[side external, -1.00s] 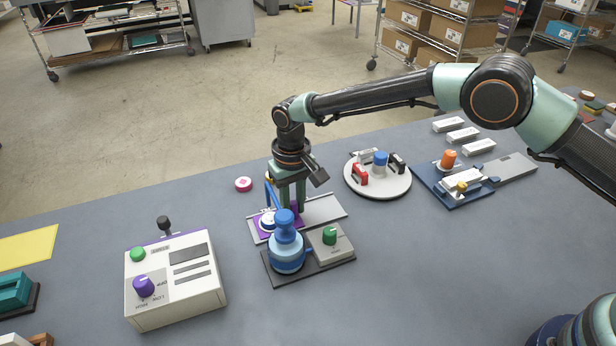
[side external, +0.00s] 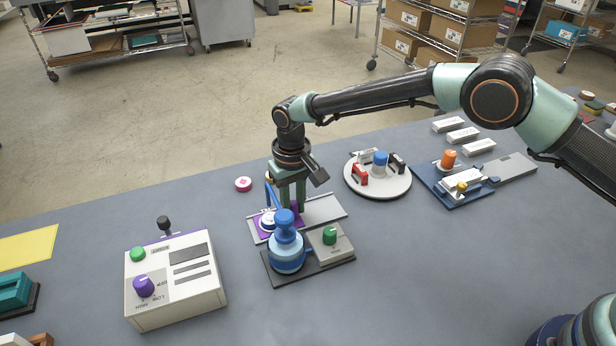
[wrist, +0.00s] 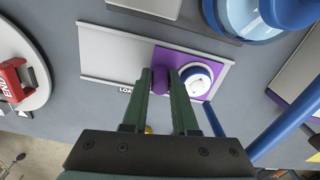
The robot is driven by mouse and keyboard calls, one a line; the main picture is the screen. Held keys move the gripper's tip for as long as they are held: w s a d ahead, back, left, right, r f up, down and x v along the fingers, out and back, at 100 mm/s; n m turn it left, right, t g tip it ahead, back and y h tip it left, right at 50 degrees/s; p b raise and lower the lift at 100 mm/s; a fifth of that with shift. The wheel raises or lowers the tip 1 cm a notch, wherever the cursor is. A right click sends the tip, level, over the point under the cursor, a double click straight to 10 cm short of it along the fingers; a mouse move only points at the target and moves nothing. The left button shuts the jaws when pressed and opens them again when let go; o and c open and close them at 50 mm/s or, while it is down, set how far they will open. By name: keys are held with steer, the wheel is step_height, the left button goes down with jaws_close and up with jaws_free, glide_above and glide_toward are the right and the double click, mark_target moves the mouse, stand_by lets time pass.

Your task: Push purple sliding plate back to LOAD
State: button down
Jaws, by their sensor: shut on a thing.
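The purple sliding plate (side external: 292,222) lies at the left end of its grey track (side external: 325,209) in the side view. A white round piece (side external: 267,222) sits on it. In the wrist view the plate (wrist: 176,58) is at the right end of the track (wrist: 110,50), whose left part is bare. A "LOA…" label (wrist: 124,89) shows on the track's near edge, its end hidden by a finger. My gripper (wrist: 160,84) points down and is shut on the plate's purple upright handle (wrist: 160,76). It also shows in the side view (side external: 290,208).
A blue press-like device (side external: 286,247) and a box with a green knob (side external: 330,242) stand close in front of the track. A round white turntable (side external: 378,190) is to the right. A control box (side external: 175,280) is to the left. A pink disc (side external: 243,184) lies behind.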

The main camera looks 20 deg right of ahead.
steer(key=shift+r, duration=0.1)
steer(key=d, duration=0.9)
steer(key=shift+w+d, duration=0.1)
steer(key=shift+d, duration=0.2)
steer(key=c, duration=1)
jaws_free()
step_height(320, 180, up, 12)
steer(key=shift+r, duration=0.1)
